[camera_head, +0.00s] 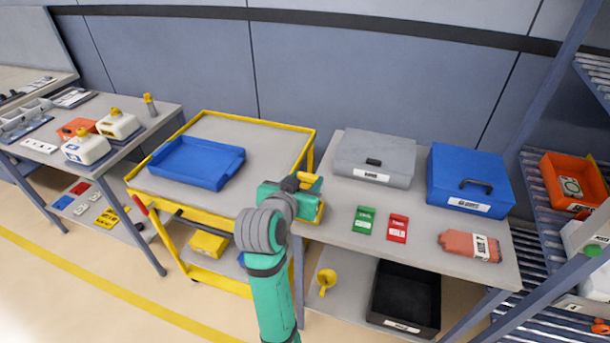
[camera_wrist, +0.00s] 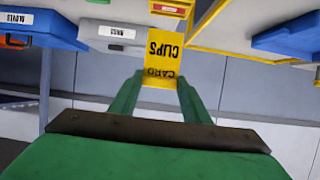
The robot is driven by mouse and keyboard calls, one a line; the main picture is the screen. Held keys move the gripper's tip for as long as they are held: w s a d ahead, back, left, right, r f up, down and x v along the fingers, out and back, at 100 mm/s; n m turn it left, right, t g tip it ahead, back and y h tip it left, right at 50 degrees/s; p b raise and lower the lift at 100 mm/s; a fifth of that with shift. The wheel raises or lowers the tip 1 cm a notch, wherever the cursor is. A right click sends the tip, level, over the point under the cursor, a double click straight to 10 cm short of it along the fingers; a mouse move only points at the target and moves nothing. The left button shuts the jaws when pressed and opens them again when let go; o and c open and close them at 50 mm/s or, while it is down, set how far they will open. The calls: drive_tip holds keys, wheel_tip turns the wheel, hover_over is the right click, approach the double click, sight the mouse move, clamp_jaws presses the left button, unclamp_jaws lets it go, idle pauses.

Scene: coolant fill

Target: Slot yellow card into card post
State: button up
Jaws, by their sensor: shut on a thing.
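My gripper (camera_head: 300,186) is shut on the yellow card (camera_wrist: 163,58), which reads "CLIPS" and "CARD", upside down in the wrist view. The card extends beyond the fingertips and also shows as a yellow patch in the head view (camera_head: 309,180). My gripper is above the gap between the yellow cart and the grey table. A yellow holder with a red-and-white label (camera_wrist: 170,9) shows at the top of the wrist view, beyond the card; it looks like the card post. It is cut off by the frame, and any slot is hidden. The card appears apart from it.
A blue tray (camera_head: 198,163) lies on the yellow cart (camera_head: 262,136). On the grey table (camera_head: 335,225) are a grey case (camera_head: 374,158), a blue case (camera_head: 468,180), a green card (camera_head: 364,221), a red card (camera_head: 397,228) and an orange pack (camera_head: 468,246). The table's front area is partly clear.

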sight(307, 188)
drive_tip(key=shift+f, duration=1.7)
drive_tip(key=shift+a, duration=0.1)
idle(0.4)
drive_tip(key=shift+w+f, duration=0.1)
drive_tip(key=shift+f, duration=0.1)
drive_tip(key=shift+f, duration=0.25)
drive_tip(key=shift+f, duration=0.35)
